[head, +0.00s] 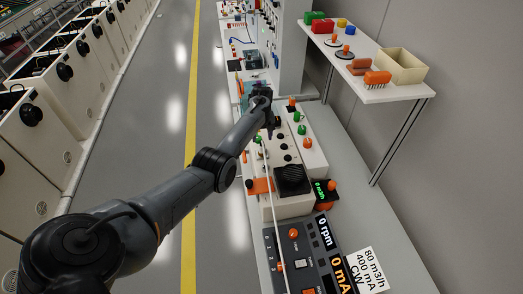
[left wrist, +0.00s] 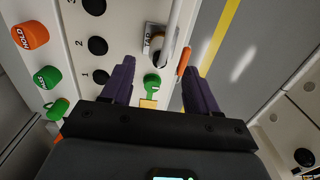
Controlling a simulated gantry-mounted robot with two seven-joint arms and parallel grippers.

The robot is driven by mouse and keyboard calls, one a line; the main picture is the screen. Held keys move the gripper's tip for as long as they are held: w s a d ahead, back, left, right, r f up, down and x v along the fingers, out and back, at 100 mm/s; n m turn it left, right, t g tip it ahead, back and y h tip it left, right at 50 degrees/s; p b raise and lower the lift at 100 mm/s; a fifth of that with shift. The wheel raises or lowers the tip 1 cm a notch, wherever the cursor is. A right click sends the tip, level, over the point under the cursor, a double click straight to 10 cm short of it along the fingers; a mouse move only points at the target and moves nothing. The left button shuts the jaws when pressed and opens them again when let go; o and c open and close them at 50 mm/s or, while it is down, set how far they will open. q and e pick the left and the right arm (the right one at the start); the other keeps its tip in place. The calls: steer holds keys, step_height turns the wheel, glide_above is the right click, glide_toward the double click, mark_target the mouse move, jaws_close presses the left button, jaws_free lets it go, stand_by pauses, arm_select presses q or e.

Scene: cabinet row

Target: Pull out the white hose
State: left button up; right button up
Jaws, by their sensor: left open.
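The white hose (head: 271,200) shows in the head view as a thin pale line. It runs from near the green knob (head: 257,139) on the light panel down past the dark control box. My left gripper (head: 270,130) is above the panel near the hose's far end. In the left wrist view its two dark fingers (left wrist: 158,85) are apart, with a green knob (left wrist: 152,84) between them in the picture. No grip on the hose is visible. My right gripper is not in view.
Other knobs (head: 297,116) stand on the panel close to the gripper. A dark control box (head: 310,262) with orange readouts is nearer. A wall shelf (head: 390,92) with a bin and small parts is at right. The aisle floor (head: 150,150) at left is clear.

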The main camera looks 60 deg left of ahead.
mark_target(262, 145)
arm_select(q)
step_height(262, 145, down, 7)
steer(key=b, duration=0.5)
steer(key=shift+r+b, duration=0.1)
steer(key=shift+b, duration=0.2)
steer(key=shift+f+b, duration=0.35)
steer(key=shift+f, duration=0.3)
steer(key=shift+p, duration=0.4)
stand_by(0.3)
jaws_close()
stand_by(0.5)
steer(key=shift+r, duration=0.25)
